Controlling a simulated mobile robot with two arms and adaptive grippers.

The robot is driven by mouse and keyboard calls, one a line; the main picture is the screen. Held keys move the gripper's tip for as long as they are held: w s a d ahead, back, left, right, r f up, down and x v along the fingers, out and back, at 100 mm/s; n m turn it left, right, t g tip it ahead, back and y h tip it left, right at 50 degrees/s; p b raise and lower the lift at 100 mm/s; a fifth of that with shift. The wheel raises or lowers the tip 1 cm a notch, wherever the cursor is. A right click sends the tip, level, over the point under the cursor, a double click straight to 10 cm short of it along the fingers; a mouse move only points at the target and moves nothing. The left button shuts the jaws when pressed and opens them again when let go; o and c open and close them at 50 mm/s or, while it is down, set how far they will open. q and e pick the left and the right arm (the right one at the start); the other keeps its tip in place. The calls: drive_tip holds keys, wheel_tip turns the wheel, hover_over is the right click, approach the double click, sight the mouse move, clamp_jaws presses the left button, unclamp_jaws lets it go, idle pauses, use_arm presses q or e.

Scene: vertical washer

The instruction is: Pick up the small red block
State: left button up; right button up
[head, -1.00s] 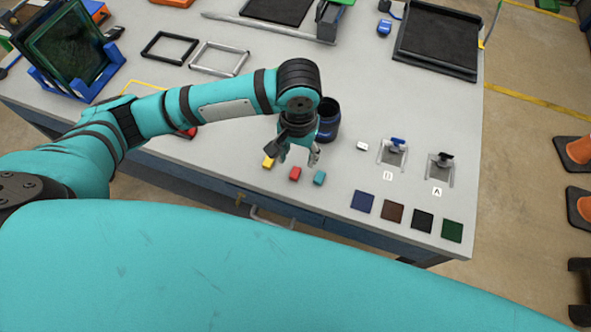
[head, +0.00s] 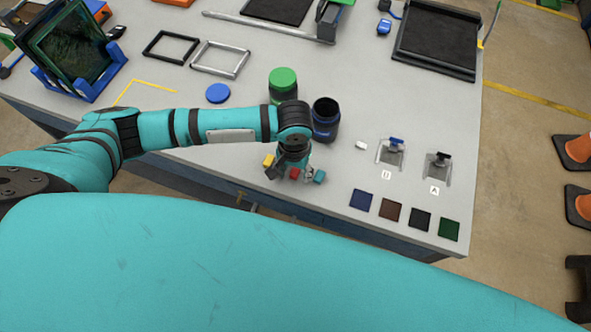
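The small red block (head: 295,174) lies on the grey table near its front edge, partly hidden by my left gripper. My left gripper (head: 291,177) is low over it, with its fingers apart on either side of the block. Whether a finger touches the block cannot be told. A yellow block (head: 268,160) is close on the left, and a teal block (head: 320,177) is close on the right. My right gripper is out of view.
A dark open jar (head: 326,120) and a green-lidded jar (head: 283,86) stand just behind the gripper. A white block (head: 361,146), two fixtures with knobs and several coloured squares lie to the right. The table's front edge (head: 330,212) is near.

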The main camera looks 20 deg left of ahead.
sight(295, 174)
use_arm(q)
drive_tip(key=c, duration=0.8)
drive_tip(key=shift+c, duration=0.2)
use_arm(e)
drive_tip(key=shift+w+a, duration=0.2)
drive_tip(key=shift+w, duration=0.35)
use_arm(q)
drive_tip(key=shift+r, duration=0.1)
drive_tip(key=shift+r, duration=0.6)
wheel_tip(295, 174, up, 2)
drive_tip(key=shift+r+b, duration=0.1)
drive_tip(key=shift+b, duration=0.45)
drive_tip(key=s+r+b, duration=0.1)
drive_tip(key=s+b, duration=0.1)
drive_tip(key=s, duration=1.4)
drive_tip(key=shift+d+r, duration=0.15)
drive_tip(key=shift+r, duration=0.05)
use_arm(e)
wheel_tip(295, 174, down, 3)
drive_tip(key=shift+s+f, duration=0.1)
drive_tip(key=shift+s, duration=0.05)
